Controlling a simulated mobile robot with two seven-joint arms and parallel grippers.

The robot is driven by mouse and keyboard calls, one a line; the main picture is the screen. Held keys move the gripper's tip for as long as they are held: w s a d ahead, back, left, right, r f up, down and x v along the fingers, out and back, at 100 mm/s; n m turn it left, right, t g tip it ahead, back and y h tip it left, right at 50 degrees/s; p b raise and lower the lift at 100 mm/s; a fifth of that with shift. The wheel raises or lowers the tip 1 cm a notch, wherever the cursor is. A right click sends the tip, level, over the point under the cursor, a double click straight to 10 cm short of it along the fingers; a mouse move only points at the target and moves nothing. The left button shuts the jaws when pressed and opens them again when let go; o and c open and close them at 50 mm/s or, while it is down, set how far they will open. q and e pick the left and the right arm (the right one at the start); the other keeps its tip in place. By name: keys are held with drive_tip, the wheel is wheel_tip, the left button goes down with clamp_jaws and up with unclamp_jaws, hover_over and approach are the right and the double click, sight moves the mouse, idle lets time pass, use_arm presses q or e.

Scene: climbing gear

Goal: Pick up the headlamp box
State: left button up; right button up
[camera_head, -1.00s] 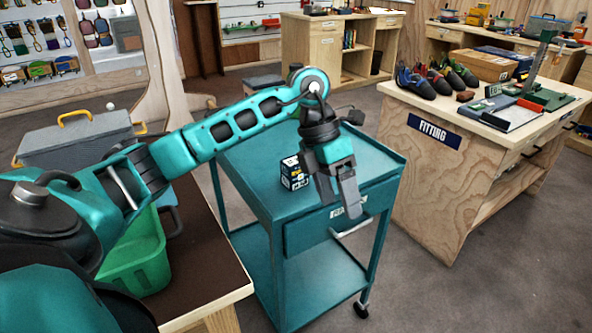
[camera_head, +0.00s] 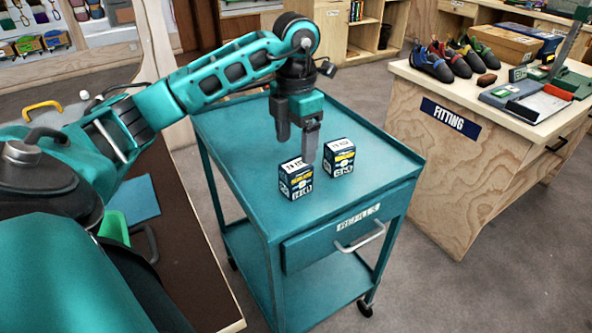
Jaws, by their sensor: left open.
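Two small dark blue and white boxes stand upright on the top of the teal cart (camera_head: 235,150). The left box (camera_head: 296,183) is nearer to me, and the right box (camera_head: 339,159) stands a little behind it, with a small gap between them. I cannot tell from their print which is the headlamp box. My left gripper (camera_head: 298,148) points down just above and behind the left box, with its fingers open and empty. One fingertip overlaps the left box's upper right edge in the picture; I cannot tell whether they touch. My right gripper is not in view.
The cart has a drawer with a handle (camera_head: 360,238) at its front. A wooden fitting bench (camera_head: 440,170) with several shoes stands to the right. A dark table (camera_head: 185,255) with a green bin (camera_head: 113,228) is at the left. The cart's front right top is clear.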

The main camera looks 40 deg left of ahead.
sight(296, 165)
use_arm(q)
wheel_tip(296, 165, down, 3)
drive_tip(key=shift+r, duration=0.1)
drive_tip(key=shift+f, duration=0.55)
drive_tip(key=shift+s+d+f, duration=0.1)
drive_tip(key=shift+f, duration=1.1)
drive_tip(key=shift+s+d+f, duration=0.1)
drive_tip(key=shift+f, duration=1.05)
drive_tip(key=shift+c, duration=0.4)
drive_tip(key=c, duration=1)
drive_tip(key=shift+c, duration=0.2)
drive_tip(key=shift+r, duration=0.1)
